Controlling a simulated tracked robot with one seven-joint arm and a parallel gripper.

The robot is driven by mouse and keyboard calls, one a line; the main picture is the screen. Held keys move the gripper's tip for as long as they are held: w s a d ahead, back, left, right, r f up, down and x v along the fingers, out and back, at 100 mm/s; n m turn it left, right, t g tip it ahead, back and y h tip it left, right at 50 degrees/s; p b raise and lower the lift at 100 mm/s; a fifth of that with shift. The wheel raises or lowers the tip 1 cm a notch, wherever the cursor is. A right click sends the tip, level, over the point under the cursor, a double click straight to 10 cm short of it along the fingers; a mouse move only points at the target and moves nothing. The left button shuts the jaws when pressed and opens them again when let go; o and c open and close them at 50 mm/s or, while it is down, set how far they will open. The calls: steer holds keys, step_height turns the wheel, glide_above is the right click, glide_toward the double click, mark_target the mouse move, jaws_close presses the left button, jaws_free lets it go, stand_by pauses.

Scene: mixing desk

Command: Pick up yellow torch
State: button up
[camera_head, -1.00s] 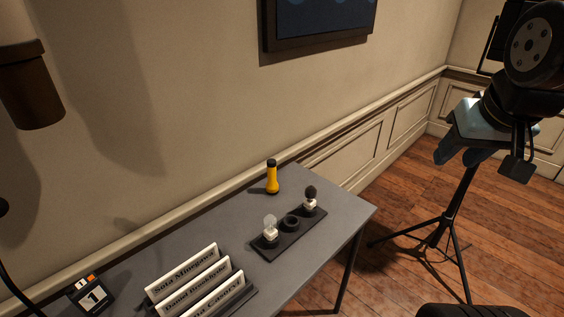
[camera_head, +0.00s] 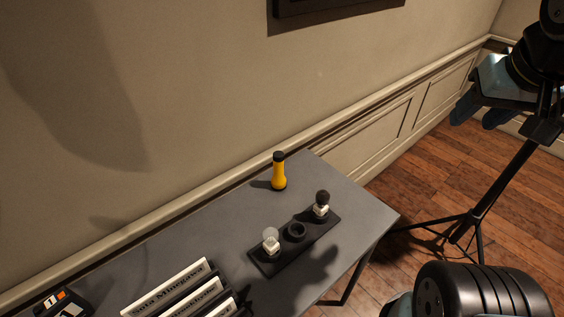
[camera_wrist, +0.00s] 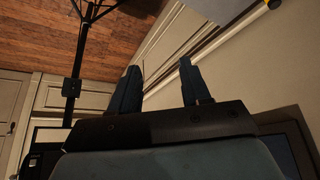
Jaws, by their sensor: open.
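The yellow torch (camera_head: 279,172) with a black top stands upright on the grey desk (camera_head: 205,245), near its back edge by the wall. A small yellow piece at the top edge of the wrist view, probably the torch (camera_wrist: 273,4), is cut off by the frame. My gripper (camera_head: 483,113) is at the upper right in the head view, above the floor and well apart from the torch. In the wrist view my gripper (camera_wrist: 160,82) has its two blue fingers spread with nothing between them.
A black tray (camera_head: 268,264) with two small bulb-like items lies in front of the torch. White name plates (camera_head: 165,288) stand at the lower left. The wall is close behind the desk. A black tripod (camera_head: 487,202) stands on the wooden floor at right.

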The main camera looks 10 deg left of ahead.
steer(key=shift+o, duration=1.2)
steer(key=shift+w+a+f+n, duration=0.15)
steer(key=shift+w+a+n, duration=0.05)
steer(key=shift+w+n, duration=0.15)
steer(key=w+a+f+n+g+h, duration=0.2)
steer(key=w+a+f+n+g, duration=0.2)
steer(key=w+a+f+n, duration=0.3)
steer(key=n+t+h, duration=0.9)
steer(key=n+t, duration=0.4)
steer(key=n, duration=0.8)
glide_toward(274, 161)
steer(key=x, duration=0.6)
steer(key=shift+w+d+r, duration=0.1)
steer(key=shift+r, duration=0.2)
steer(key=shift+f+x, duration=0.15)
steer(key=shift+x, duration=1.2)
steer(key=shift+f+x, duration=0.1)
steer(key=shift+x, duration=1.2)
steer(key=shift+c, duration=0.4)
jaws_close()
